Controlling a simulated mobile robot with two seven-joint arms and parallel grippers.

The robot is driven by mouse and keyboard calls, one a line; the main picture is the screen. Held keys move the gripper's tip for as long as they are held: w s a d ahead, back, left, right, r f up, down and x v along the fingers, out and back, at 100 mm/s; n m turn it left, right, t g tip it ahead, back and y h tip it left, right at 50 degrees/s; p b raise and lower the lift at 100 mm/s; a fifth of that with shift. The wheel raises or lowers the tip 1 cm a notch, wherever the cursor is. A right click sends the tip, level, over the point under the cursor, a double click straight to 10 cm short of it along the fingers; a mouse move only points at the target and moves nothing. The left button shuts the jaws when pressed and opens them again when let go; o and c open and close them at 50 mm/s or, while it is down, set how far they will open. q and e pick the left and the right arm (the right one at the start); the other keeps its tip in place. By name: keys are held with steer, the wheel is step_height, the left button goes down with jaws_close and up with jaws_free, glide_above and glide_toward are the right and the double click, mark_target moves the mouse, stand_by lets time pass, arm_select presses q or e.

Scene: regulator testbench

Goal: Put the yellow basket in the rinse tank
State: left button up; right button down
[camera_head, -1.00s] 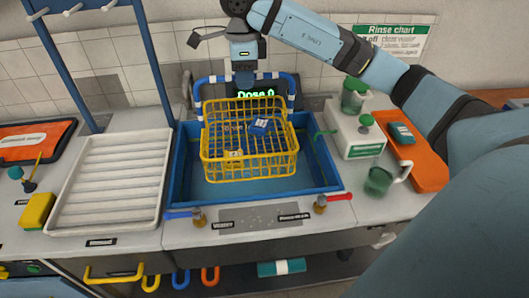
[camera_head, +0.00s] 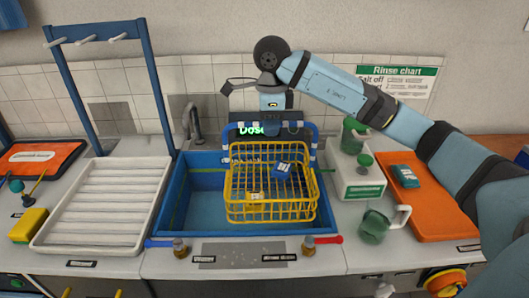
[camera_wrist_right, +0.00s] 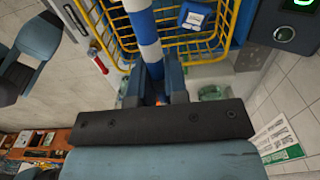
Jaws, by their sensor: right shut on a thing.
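The yellow wire basket (camera_head: 240,207) has a blue-and-white handle (camera_head: 228,145) and holds a blue item (camera_head: 283,169) with a white label and a small pale yellow item (camera_head: 255,198). My right gripper (camera_head: 272,112) is shut on the top of the handle; the striped handle (camera_wrist_right: 148,32) runs between its fingers in the wrist view (camera_wrist_right: 154,90). The basket hangs upright over the right part of the blue tank (camera_head: 200,203). I cannot tell how far its bottom is above the tank floor. My left gripper is out of view.
A white ribbed drainer (camera_head: 105,205) lies left of the tank, under a blue rack frame.

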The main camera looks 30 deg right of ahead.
glide_above(270, 188)
step_height(270, 188, down, 14)
steer(key=shift+w+f+b, duration=0.1)
steer(key=shift+f+b, duration=0.1)
steer(key=shift+b, duration=0.15)
steer(key=shift+f, duration=2.35)
steer(key=shift+f, duration=0.1)
steer(key=c, duration=1.3)
jaws_free()
steer(key=shift+o, duration=0.8)
